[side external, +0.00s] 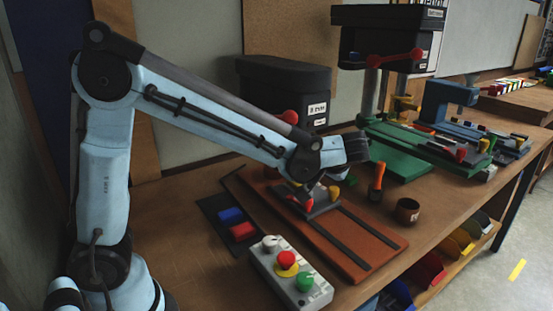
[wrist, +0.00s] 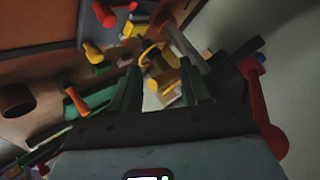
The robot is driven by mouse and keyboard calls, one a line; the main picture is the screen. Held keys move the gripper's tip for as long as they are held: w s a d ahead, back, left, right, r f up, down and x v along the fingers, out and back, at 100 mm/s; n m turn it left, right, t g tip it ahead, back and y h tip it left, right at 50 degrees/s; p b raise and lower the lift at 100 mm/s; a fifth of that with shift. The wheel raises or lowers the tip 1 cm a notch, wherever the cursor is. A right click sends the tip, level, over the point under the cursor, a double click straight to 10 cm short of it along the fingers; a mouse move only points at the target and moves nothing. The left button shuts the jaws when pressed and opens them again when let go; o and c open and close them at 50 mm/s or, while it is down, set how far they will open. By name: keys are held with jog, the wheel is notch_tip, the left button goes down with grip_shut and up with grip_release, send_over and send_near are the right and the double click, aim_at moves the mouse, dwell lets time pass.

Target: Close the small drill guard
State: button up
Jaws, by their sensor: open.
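The small drill (side external: 285,88) has a black head with a white label and stands behind my arm, with a reddish-brown base (side external: 375,228). My gripper (wrist: 160,66) is open, its two dark green fingers apart in the wrist view. Yellow parts (wrist: 166,74) and a pale piece show between and beyond the fingers. They seem to belong to the drill's guard area, but I cannot tell the guard's outline or how far open it is. No contact is clear. In the side view my wrist is in front of the drill, and the fingertips and guard are mostly hidden.
A grey vise (side external: 318,204) sits on the base below my wrist. A control box (side external: 290,276) with coloured buttons is in front. An orange-handled tool (side external: 377,178) and a dark cup (side external: 408,211) stand right. A larger drill (side external: 388,38) stands behind right.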

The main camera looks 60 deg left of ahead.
jog(key=w+d+f+n+g+y, duration=0.1)
jog(key=w+d+n+g+y, duration=0.1)
jog(key=w+d+n+y, duration=0.35)
jog(key=a+n, duration=0.1)
jog(key=a, duration=0.3)
jog(key=a+n+y, duration=0.1)
jog(key=a, duration=0.2)
jog(key=a+n, duration=0.1)
jog(key=a, duration=0.3)
jog(key=shift+s+a+y, duration=0.3)
jog(key=shift+a+y, duration=0.05)
grip_shut()
